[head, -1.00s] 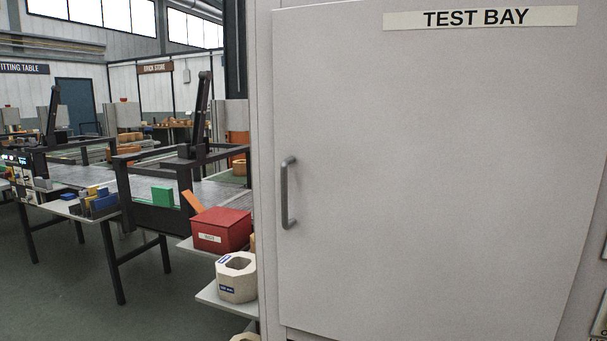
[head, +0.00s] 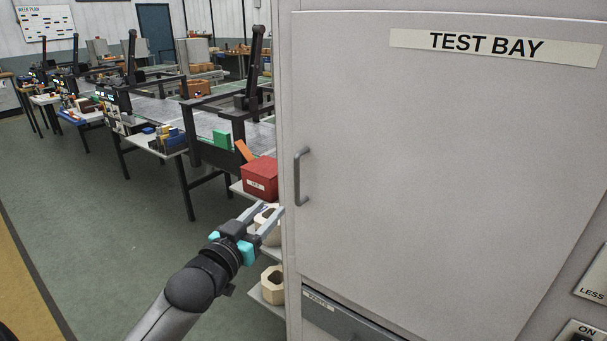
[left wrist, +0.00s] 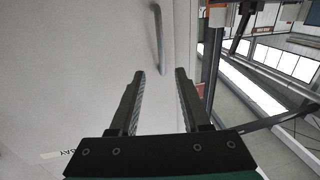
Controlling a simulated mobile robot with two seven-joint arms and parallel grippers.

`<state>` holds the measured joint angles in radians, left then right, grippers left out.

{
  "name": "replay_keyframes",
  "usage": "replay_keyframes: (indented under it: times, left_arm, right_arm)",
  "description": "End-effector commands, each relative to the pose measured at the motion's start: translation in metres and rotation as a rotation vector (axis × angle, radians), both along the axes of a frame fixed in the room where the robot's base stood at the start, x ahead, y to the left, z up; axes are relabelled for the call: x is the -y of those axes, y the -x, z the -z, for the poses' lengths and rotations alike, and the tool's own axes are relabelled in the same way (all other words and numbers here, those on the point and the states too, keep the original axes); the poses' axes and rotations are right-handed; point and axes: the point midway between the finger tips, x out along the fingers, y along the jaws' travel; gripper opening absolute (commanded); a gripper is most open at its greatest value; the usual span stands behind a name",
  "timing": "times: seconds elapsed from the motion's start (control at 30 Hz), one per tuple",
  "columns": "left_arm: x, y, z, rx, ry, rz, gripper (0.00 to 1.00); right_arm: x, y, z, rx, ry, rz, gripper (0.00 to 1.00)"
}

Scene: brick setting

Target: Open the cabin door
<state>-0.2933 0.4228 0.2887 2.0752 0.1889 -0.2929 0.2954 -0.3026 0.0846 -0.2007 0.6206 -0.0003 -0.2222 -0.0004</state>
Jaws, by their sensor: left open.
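The cabin door (head: 430,150) is a pale grey panel with a "TEST BAY" label (head: 493,46) at its top, and it looks shut. Its grey bar handle (head: 301,177) stands upright at the door's left edge. My left gripper (head: 272,212) is open and empty, just left of and below the handle in the head view. In the left wrist view, the handle (left wrist: 160,40) shows beyond the open fingers (left wrist: 160,75), apart from them. My right gripper is not in view.
A red box (head: 261,178) and pale octagonal pots (head: 272,285) stand on shelves left of the cabin, close to my left gripper. A drawer front (head: 345,318) lies below the door. Workbenches stand farther back, with open green floor at left.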

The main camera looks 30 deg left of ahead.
Motion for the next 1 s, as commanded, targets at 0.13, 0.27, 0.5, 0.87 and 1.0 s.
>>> replay_keyframes:
  times: [0.13, 0.27, 0.5, 0.87, 1.0]
  left_arm:
    - [-0.002, -0.011, 0.000, 0.002, 0.001, 0.000, 0.47]
    - [-0.004, -0.028, -0.001, 0.002, 0.000, 0.000, 0.47]
    - [-0.008, -0.064, 0.000, 0.000, 0.000, -0.001, 0.47]
    - [-0.014, -0.115, 0.000, 0.000, -0.001, -0.001, 0.47]
    - [-0.016, -0.132, 0.001, 0.000, -0.001, -0.001, 0.47]
  right_arm:
    - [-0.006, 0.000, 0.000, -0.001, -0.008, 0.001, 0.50]
    - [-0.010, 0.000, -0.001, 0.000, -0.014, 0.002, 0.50]
    - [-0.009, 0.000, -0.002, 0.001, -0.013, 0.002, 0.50]
    - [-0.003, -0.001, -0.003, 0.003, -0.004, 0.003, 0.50]
    - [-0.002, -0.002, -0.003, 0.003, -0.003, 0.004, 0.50]
